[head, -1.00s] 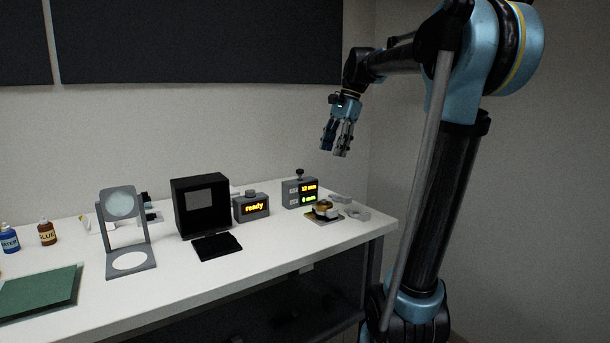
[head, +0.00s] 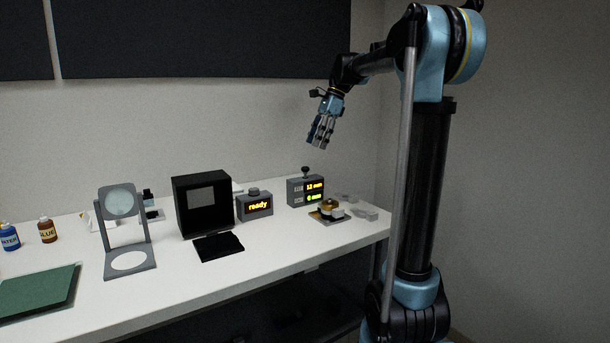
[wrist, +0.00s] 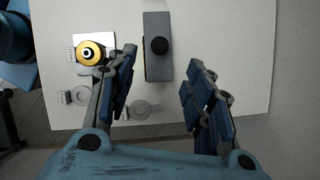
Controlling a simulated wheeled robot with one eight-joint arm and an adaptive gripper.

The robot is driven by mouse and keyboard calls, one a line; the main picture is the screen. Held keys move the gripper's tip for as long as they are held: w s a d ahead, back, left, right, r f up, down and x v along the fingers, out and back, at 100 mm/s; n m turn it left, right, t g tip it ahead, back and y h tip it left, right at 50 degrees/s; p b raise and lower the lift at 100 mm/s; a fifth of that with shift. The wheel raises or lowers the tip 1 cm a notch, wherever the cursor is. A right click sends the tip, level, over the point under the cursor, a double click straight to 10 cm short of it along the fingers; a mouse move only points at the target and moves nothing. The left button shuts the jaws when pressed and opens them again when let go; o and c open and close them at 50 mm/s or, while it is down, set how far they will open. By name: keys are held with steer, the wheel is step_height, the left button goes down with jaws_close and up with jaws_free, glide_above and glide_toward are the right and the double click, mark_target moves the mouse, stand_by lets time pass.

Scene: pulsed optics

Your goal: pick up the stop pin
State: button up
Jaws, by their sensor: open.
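The likely stop pin is a black-knobbed pin (head: 305,171) standing upright on top of the grey display box (head: 292,193), which reads 12 mm and 0 mm. In the wrist view the round black knob (wrist: 159,45) shows from above, on the box top (wrist: 158,70). My gripper (head: 318,145) is open and empty, well above the table and over the box area. In the wrist view the knob lies between the blue-padded fingers of my gripper (wrist: 161,58), with nothing touching it. The pin's shaft is hidden from above.
A brass round part (head: 328,206) on a small plate stands right of the display box. Flat grey pieces with round holes (wrist: 140,110) lie nearby. Left of it are the "ready" box (head: 255,207), a black housing (head: 202,207) and a lens stand (head: 130,264).

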steer(key=x, duration=0.4)
steer(key=shift+f, duration=0.2)
steer(key=shift+x, duration=2.75)
steer(key=shift+s+a+r, duration=0.1)
steer(key=shift+a, duration=0.05)
steer(key=shift+c, duration=0.6)
steer(key=c, duration=0.9)
